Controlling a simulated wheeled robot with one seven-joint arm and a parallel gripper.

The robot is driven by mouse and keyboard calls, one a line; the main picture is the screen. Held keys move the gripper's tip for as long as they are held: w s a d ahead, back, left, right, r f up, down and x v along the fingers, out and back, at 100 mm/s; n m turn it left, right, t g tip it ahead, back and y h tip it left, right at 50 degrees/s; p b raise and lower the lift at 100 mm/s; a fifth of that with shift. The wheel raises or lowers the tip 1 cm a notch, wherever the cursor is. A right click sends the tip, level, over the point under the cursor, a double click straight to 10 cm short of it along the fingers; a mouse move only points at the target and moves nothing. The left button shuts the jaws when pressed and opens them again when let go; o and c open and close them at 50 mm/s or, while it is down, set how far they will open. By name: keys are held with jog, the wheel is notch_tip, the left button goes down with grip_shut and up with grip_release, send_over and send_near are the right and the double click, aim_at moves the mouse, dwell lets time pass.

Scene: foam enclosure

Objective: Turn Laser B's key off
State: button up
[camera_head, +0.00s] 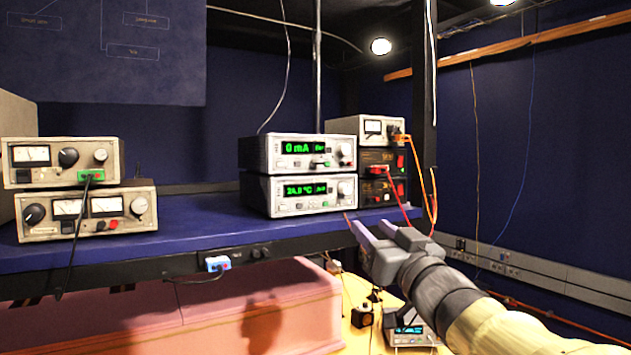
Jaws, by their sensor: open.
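Two stacked silver instruments with green displays stand on the blue shelf (190,235). The upper instrument (262,155) reads "0 mA" and has a knob (343,150) at its right. The lower instrument (262,198) reads "24.0 °C". I see no legible "Laser B" label, and I cannot make out a key for certain on these small front panels. My gripper (370,227) is open and empty. In the picture it is just below and right of the lower instrument, by the shelf's front edge, apart from the knobs.
To the right stand a beige meter unit (371,127) and dark units (377,190) with red and orange cables. Two beige meter units (62,162) are stacked at left. A dark post (424,120) rises at right. A pink block (200,315) lies below the shelf.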

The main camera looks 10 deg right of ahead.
aim_at(318, 163)
jog(key=r+y, duration=0.1)
jog(key=s+r+n, duration=0.1)
jog(key=s+a+r+y, duration=0.1)
jog(key=shift+r+n+y, duration=0.2)
jog(key=shift+n+y, duration=0.1)
jog(key=shift+n, duration=0.1)
jog(key=shift+w, duration=0.1)
jog(key=p+x, duration=0.7)
jog(key=x, duration=1)
jog(key=shift+r+p, duration=0.15)
jog(key=shift+p, duration=0.15)
jog(key=shift+w, duration=0.1)
grip_shut()
